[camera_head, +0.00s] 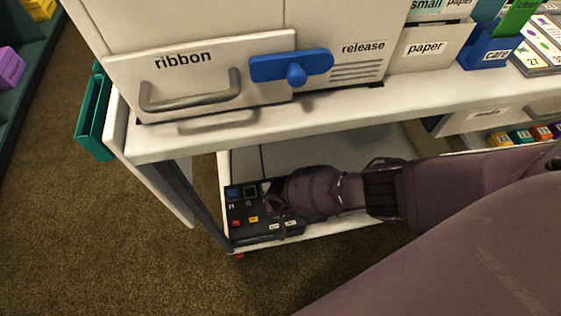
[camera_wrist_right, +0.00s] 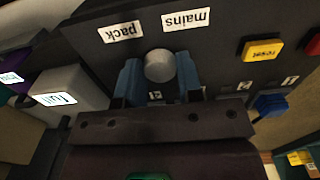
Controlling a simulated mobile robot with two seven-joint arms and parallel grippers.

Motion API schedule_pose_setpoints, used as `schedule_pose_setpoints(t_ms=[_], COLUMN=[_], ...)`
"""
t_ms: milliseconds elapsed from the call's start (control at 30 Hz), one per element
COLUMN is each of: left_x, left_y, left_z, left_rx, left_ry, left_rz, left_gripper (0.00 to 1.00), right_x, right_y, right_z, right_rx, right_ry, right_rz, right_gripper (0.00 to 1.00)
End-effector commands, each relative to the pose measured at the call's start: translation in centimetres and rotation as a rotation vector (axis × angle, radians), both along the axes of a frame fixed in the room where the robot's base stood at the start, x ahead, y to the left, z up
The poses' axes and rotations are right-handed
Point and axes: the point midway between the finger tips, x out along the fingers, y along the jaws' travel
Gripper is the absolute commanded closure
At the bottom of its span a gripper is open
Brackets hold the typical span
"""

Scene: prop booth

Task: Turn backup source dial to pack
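The dial is a round grey knob (camera_wrist_right: 160,66) on a dark control panel (camera_wrist_right: 225,58). In the right wrist view, its label "pack" (camera_wrist_right: 121,32) is upside down at left and "mains" (camera_wrist_right: 186,19) upside down at right. My right gripper (camera_wrist_right: 160,75) has its blue fingers on both sides of the knob, with no clear gap between. I cannot tell which label the knob points to. In the head view the panel (camera_head: 240,221) sits on the lower shelf. My right gripper (camera_head: 273,201) covers the dial there. My left gripper is not in view.
A yellow reset button (camera_wrist_right: 262,50), a red button (camera_wrist_right: 315,43) and a blue switch (camera_wrist_right: 271,105) are near the dial. The white upper counter (camera_head: 250,125) overhangs the shelf. It carries a ribbon drawer (camera_head: 200,70) and a blue release handle (camera_head: 290,67).

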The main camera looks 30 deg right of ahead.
Motion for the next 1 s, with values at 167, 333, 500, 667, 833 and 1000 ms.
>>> schedule_pose_setpoints(t_ms=[167,333,500,667,833,1000], left_x=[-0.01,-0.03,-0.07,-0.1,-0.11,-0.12], left_y=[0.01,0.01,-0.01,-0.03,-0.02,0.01], left_z=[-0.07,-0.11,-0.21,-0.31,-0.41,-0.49], left_rx=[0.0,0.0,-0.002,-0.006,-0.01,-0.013], left_ry=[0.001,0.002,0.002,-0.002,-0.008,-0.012], left_rz=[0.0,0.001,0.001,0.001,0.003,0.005], left_gripper=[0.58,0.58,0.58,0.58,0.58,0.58], right_x=[-0.04,-0.09,-0.18,-0.22,-0.31,-0.3], right_y=[-0.03,-0.04,-0.03,-0.01,-0.04,-0.03], right_z=[-0.03,-0.06,-0.12,-0.17,-0.24,-0.23], right_rx=[-0.001,0.0,0.0,0.001,0.0,0.0], right_ry=[0.001,0.002,0.004,0.004,0.006,0.006], right_rz=[0.0,0.011,0.062,0.159,0.306,0.469], right_gripper=[0.9,0.9,0.9,0.9,0.9,0.9])
